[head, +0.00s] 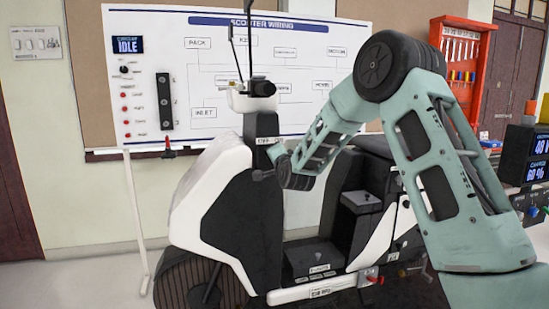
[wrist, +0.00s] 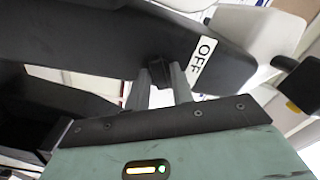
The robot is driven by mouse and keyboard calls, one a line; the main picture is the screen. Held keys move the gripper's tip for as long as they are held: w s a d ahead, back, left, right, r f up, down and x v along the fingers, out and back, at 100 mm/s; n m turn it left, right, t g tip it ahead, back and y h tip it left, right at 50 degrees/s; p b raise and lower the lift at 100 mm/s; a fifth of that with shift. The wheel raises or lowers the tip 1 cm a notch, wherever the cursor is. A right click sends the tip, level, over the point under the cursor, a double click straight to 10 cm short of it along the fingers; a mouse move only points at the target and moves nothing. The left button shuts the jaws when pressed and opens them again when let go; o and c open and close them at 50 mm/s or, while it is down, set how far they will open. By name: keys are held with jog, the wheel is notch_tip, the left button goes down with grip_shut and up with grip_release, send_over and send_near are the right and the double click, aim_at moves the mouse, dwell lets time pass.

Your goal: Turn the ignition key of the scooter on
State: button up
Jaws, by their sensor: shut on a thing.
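The scooter (head: 212,178), white and black, stands in the middle of the head view. On its dark steering column is a white label; in the wrist view the label (wrist: 203,54) reads OFF. The black ignition key (wrist: 159,70) sticks out of the dark panel beside that label. My gripper (wrist: 161,82) is shut on the key, with one grey finger on each side of it. In the head view my gripper (head: 270,160) is at the column just below the label, and the key is too small and covered to make out there.
An orange tool rack (head: 460,60) and a display unit (head: 530,155) are at the right. Open floor (head: 70,285) lies at the left.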

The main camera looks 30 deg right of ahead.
jog(key=o, duration=0.7)
jog(key=shift+o, duration=0.2)
jog(key=b+v, duration=0.1)
jog(key=v, duration=1.6)
jog(key=shift+s+b, duration=0.25)
jog(key=shift+b, duration=0.15)
